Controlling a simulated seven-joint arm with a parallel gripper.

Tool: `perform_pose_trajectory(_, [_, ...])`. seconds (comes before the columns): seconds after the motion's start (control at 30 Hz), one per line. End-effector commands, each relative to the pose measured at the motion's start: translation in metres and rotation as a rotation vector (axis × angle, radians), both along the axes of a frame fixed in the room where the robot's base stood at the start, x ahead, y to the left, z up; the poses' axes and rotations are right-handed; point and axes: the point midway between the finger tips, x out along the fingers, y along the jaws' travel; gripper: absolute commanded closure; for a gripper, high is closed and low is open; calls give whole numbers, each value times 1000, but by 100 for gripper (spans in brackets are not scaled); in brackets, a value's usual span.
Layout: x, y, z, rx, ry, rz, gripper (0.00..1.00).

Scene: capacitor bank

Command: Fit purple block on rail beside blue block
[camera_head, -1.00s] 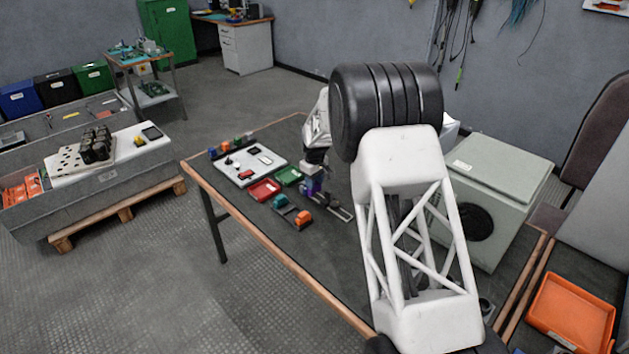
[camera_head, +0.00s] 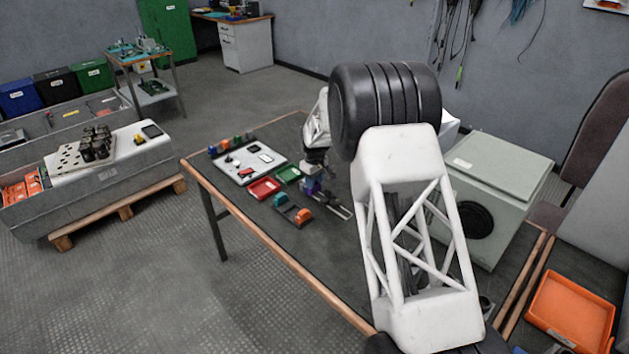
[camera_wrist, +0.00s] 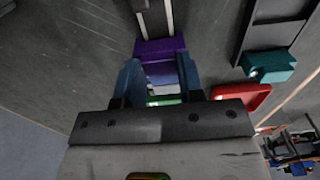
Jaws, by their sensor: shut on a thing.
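My gripper (camera_wrist: 160,72) is shut on the purple block (camera_wrist: 160,47), which shows at and ahead of the blue-grey fingertips. Seating on the rail is hidden.
A second dark rail (camera_head: 295,216) with teal and orange blocks lies close by on the left. A red tray (camera_head: 263,189), a green tray (camera_head: 288,175) and a white board (camera_head: 242,170) lie beyond it. A large grey-green box (camera_head: 490,200) stands on the right.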

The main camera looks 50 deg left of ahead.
Motion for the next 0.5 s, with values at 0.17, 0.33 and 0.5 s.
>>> perform_pose_trajectory(0.17, [0,0,-3,0,0,0,86])
perform_pose_trajectory(0.33, [0,-1,-5,-2,1,0,86])
perform_pose_trajectory(0.5, [-1,-1,-7,-3,2,0,86])
